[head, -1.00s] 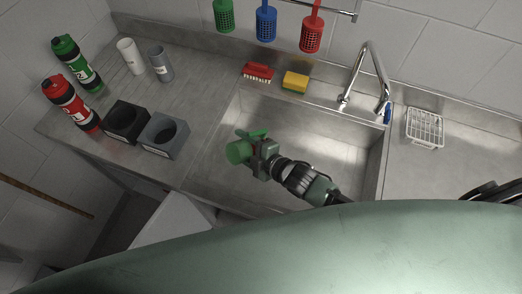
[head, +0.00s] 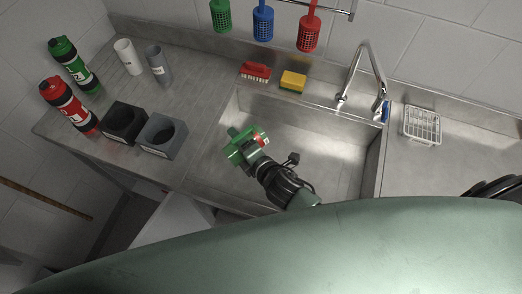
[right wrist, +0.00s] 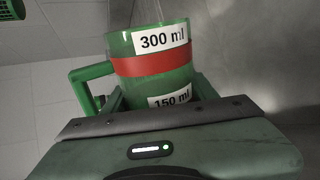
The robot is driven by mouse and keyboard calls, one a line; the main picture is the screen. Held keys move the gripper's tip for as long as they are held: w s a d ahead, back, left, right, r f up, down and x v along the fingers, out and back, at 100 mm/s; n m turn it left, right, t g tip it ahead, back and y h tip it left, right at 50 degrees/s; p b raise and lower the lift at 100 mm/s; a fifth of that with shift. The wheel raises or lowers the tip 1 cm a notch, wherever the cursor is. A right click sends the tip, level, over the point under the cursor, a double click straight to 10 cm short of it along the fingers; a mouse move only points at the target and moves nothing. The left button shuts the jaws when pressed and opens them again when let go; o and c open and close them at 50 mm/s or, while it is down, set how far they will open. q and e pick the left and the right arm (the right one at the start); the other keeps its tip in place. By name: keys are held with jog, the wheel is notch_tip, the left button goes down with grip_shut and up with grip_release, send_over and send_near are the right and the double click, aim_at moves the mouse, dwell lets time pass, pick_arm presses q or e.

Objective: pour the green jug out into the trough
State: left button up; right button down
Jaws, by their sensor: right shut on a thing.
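The green jug (head: 250,136) is over the left part of the steel sink trough (head: 315,150) in the head view. My right gripper (head: 250,150) is shut on it. In the right wrist view the jug (right wrist: 152,76) shows a red band, a 300 ml label, a 150 ml label and a handle on the left. The jug looks tilted. Thin pale streaks show past its rim; I cannot tell for certain that they are liquid. The inside of the jug is hidden. My left gripper is not in view.
A black holder (head: 124,122) and a grey holder (head: 163,136) stand left of the sink, with red (head: 68,106) and green (head: 74,65) bottles behind. A brush (head: 255,70), sponge (head: 292,81) and tap (head: 365,75) line the back edge. A wire rack (head: 422,125) is at right.

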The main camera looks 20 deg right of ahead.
aim_at(238, 135)
jog(key=shift+r+n+t+h+b, duration=0.2)
jog(key=shift+n+t+h+b, duration=0.25)
jog(key=shift+n, duration=0.55)
jog(key=shift+a+r+n+h+b, duration=0.1)
jog(key=shift+r+n+h+b, duration=0.25)
jog(key=shift+n, duration=0.15)
jog(key=n+b, duration=0.1)
jog(key=n+t+h+b, duration=0.1)
jog(key=shift+r+n+t, duration=0.2)
jog(key=shift+n+t, duration=0.05)
jog(key=shift+n, duration=0.05)
jog(key=shift+r+n+t+h+b, duration=0.3)
jog(key=shift+r+n+h+b, duration=0.2)
jog(key=shift+n, duration=0.3)
jog(key=shift+r+n+t+b, duration=0.1)
jog(key=shift+n+t+b, duration=0.4)
jog(key=shift+n, duration=0.4)
jog(key=shift+r+n+b, duration=0.25)
jog(key=shift+n+b, duration=0.2)
jog(key=shift+n, duration=0.35)
jog(key=shift+r+n+t+h, duration=0.4)
jog(key=shift+r+n+t, duration=0.15)
jog(key=shift+n, duration=0.35)
